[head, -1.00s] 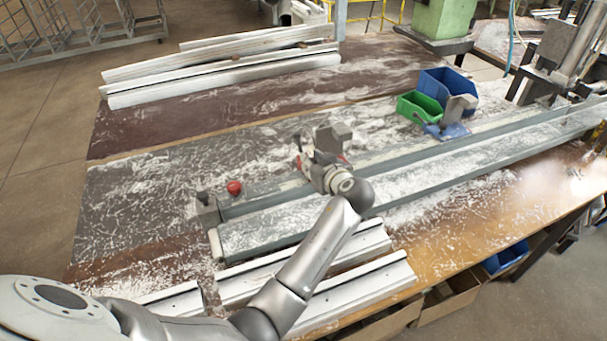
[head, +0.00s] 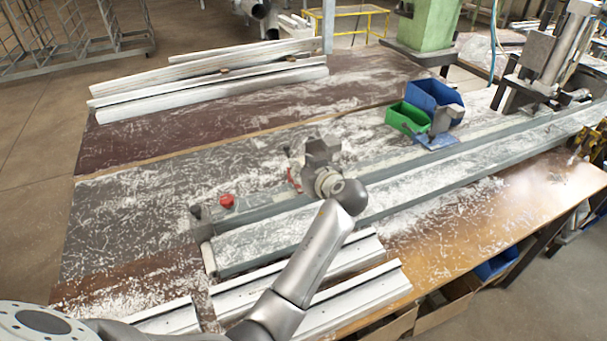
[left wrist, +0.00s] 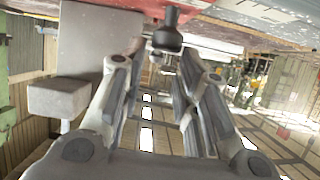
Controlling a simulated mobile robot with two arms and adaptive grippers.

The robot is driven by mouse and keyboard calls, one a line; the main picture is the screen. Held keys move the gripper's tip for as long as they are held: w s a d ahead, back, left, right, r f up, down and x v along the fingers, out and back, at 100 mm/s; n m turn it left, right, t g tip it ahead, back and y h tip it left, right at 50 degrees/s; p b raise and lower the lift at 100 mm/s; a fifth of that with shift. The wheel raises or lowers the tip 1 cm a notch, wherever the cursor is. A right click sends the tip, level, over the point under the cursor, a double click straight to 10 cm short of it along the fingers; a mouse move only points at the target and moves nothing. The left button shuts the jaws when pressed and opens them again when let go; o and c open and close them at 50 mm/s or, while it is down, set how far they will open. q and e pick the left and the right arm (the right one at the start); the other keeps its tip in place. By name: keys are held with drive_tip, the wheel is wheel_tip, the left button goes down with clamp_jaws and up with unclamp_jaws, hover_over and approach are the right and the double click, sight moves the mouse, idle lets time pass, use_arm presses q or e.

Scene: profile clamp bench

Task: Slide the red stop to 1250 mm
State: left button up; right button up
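The red stop (head: 293,180) sits on the long grey rail (head: 262,211) near its left end, mostly hidden by my left gripper. Its grey block (head: 322,150) shows above the gripper. My left gripper (head: 316,172) is at the stop. In the left wrist view its fingers (left wrist: 160,62) are apart, with the knob at or just beyond the tips; contact cannot be told. The scale numbers are not readable. My right gripper is not in view.
A blue stop (head: 436,142) with a grey block stands further right on the rail, beside a green bin (head: 408,117) and a blue bin (head: 436,93). A red button (head: 227,201) is near the rail's left end. White profiles (head: 350,295) lie in front. Rail between the stops looks clear.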

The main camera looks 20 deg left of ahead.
use_arm(q)
wheel_tip(320, 180, up, 8)
idle(0.6)
